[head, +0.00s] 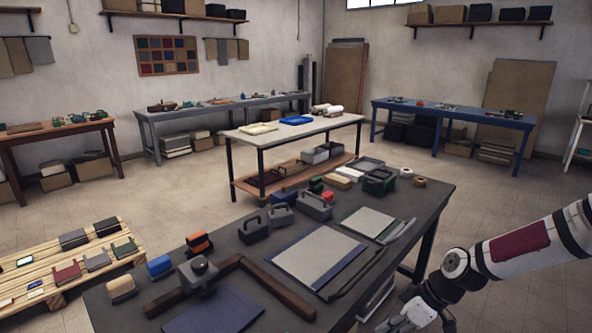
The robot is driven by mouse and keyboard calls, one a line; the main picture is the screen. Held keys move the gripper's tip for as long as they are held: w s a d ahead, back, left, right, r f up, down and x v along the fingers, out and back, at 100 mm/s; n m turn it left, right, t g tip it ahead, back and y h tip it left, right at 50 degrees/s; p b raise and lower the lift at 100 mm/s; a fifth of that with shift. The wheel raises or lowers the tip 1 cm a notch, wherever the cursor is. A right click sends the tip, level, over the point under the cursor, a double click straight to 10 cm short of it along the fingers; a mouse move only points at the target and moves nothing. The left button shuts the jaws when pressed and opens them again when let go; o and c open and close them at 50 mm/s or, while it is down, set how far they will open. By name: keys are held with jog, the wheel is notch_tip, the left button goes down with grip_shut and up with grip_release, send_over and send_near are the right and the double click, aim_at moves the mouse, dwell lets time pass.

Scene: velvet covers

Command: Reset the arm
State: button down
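My arm comes in from the right edge of the head view, white with black joints and a dark red panel, and slopes down to the left. My gripper (402,321) is at the bottom edge, right of the dark work table (232,262) and beyond its near right side. The gripper is small and partly cut off by the frame, so its fingers are not clear. I cannot tell whether it is open or shut, and no held object shows.
The dark table carries grey boards (318,256), a brown L-shaped bar (275,287), grey caddies and small coloured blocks. A wooden pallet (60,295) with covers lies at left. A white-topped table (295,132) and benches stand behind. Floor right of the table is open.

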jog(key=s+r+m+h, duration=0.2)
jog(key=s+r, duration=0.2)
jog(key=r, duration=0.3)
jog(key=s+d+r+m+h, duration=0.1)
jog(key=s+r+h, duration=0.2)
jog(key=r, duration=0.3)
jog(key=s+r+m+h, duration=0.2)
jog(key=s+r, duration=0.2)
jog(key=r, duration=0.3)
jog(key=s+a+r+m+t, duration=0.1)
jog(key=s+a+r+m, duration=0.1)
jog(key=s+r, duration=0.3)
jog(key=s+a+r+m+t+y, duration=0.1)
jog(key=s+r+m+t, duration=0.1)
jog(key=s+r, duration=0.3)
jog(key=s+m, duration=0.1)
jog(key=s, duration=0.2)
jog(key=shift+s+a+r+m, duration=0.15)
jog(key=shift+a+r+m, duration=0.2)
jog(key=shift+r+m, duration=0.05)
